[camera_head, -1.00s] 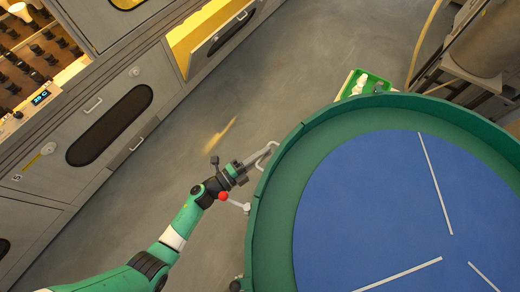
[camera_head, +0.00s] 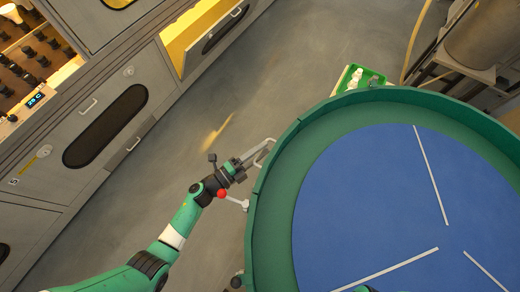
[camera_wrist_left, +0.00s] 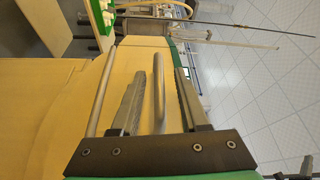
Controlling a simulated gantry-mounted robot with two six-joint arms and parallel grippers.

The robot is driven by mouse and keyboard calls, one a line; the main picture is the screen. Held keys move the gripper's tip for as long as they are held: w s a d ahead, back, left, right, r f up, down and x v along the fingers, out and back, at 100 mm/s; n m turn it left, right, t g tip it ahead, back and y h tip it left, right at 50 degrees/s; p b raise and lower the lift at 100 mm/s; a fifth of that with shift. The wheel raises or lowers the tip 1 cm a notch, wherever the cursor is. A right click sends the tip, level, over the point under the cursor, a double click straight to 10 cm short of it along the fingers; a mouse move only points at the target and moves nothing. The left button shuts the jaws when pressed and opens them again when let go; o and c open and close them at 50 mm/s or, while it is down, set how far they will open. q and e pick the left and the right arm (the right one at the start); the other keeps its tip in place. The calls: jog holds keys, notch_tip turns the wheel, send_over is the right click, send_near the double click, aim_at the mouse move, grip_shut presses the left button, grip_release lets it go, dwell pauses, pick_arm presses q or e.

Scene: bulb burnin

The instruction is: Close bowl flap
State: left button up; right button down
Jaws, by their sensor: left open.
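The large round bowl (camera_head: 268,215) has a green wall and a blue floor, and fills the right of the head view. A grey bar handle (camera_head: 265,146) stands on its outer left wall. My left gripper (camera_head: 250,160) is at this handle, outside the wall. In the left wrist view the handle (camera_wrist_left: 158,85) runs between the two fingers of my open left gripper (camera_wrist_left: 160,98), with gaps visible beside it. Below it, a lever with a red knob (camera_head: 222,194) reaches the wall. I cannot make out the flap's edges. My right gripper is not in view.
Grey cabinets (camera_head: 60,150) with an open yellow drawer (camera_head: 195,35) stand at the left. A green tray (camera_head: 362,78) with white items is behind the bowl. A metal tank (camera_head: 485,35) is at the upper right. Bare floor lies between cabinets and bowl.

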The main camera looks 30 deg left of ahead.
pick_arm(q)
jog(key=r+p+v, duration=0.1)
jog(key=p+v, duration=0.2)
jog(key=v, duration=0.8)
jog(key=shift+s+f, duration=0.3)
jog(key=shift+f, duration=0.15)
jog(key=shift+a, duration=0.15)
